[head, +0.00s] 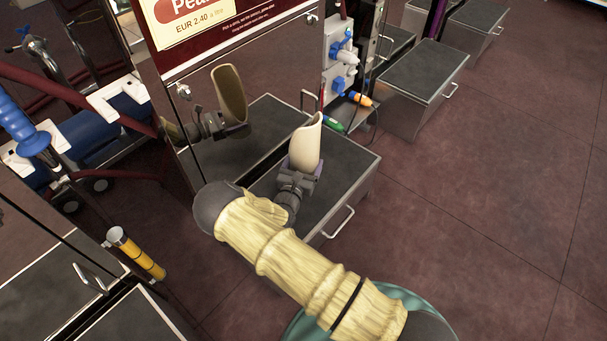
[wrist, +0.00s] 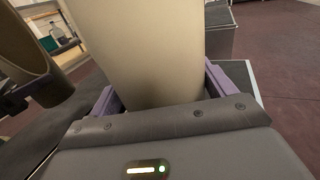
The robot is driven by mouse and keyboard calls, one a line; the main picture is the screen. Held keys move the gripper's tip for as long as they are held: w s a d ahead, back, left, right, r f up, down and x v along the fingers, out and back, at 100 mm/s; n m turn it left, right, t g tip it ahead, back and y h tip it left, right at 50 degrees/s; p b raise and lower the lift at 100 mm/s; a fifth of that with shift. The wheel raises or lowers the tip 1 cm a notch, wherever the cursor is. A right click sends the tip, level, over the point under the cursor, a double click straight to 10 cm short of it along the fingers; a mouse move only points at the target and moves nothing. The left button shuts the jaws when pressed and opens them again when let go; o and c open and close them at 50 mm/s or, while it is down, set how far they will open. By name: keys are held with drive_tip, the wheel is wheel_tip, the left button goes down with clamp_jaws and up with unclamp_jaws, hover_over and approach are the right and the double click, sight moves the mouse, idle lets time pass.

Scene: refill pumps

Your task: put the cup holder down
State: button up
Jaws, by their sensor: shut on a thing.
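The cup holder (head: 306,143) is a cream, tube-like piece with a slanted open top. My gripper (head: 297,172) is shut on its lower end and holds it roughly upright, over the dark top of a low metal box (head: 343,167) in front of the pump. In the wrist view the cup holder (wrist: 140,50) fills the middle, between the purple fingers of my gripper (wrist: 165,100). My gripper hides its lower end. I cannot tell how far it is above the box top.
The pump's shiny front panel (head: 215,165) stands close behind and mirrors the cup holder and gripper. Nozzles (head: 345,55) hang right of it. Further boxes (head: 425,72) stand at back right. The floor (head: 480,200) at right is clear.

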wheel_tip(320, 180, down, 5)
drive_tip(key=b, duration=0.2)
drive_tip(key=shift+b, duration=0.4)
drive_tip(key=o, duration=1.1)
